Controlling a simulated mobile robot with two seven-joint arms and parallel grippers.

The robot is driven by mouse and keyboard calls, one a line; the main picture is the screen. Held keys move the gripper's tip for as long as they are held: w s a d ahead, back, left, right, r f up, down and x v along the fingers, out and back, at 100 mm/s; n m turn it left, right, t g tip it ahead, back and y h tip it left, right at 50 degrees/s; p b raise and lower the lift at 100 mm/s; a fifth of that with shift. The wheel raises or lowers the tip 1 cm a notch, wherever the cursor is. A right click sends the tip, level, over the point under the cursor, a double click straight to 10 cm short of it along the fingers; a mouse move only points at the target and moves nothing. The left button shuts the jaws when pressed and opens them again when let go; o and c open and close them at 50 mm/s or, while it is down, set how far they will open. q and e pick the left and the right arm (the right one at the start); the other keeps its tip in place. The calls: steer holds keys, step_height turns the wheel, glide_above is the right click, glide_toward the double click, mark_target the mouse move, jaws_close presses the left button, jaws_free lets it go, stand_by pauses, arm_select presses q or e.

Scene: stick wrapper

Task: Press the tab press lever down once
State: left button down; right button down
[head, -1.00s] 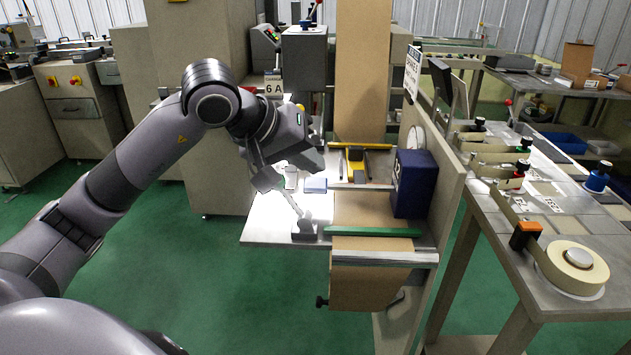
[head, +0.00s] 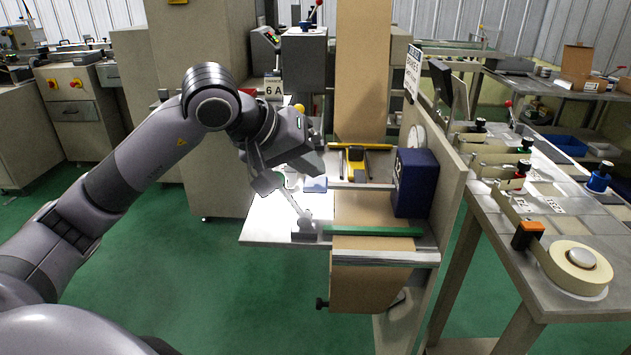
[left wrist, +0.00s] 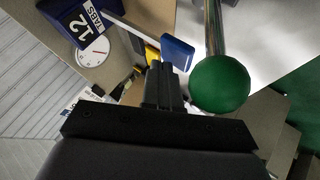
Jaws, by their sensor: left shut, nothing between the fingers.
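The lever shows in the head view as a thin metal rod (head: 293,203) slanting up and left from a small dark base (head: 306,226) on the bright metal plate. Its upper end is hidden by my left gripper (head: 266,183). In the left wrist view a green ball knob (left wrist: 220,84) sits on the end of a shiny rod (left wrist: 213,30). The fingers of my left gripper (left wrist: 164,85) are shut and empty, just left of the knob in that view. I cannot tell whether they touch it. My right gripper is not in view.
A dark blue box (head: 415,183) marked 12 stands right of the brown sheet strip (head: 372,206). A green bar (head: 373,231) crosses the strip at the front. A tall panel (head: 448,185) closes the right side. A side table with a tape roll (head: 577,264) stands further right.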

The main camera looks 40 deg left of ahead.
mark_target(313, 183)
arm_select(q)
steer(key=shift+f+b, duration=0.95)
steer(key=shift+f, duration=0.1)
stand_by(0.6)
steer(key=shift+s+d+f, duration=0.15)
steer(key=shift+f, duration=0.3)
stand_by(0.4)
steer(key=shift+r, duration=0.15)
steer(key=shift+r+p, duration=0.9)
steer(key=shift+r, duration=0.7)
step_height(313, 183, up, 5)
steer(key=p, duration=0.4)
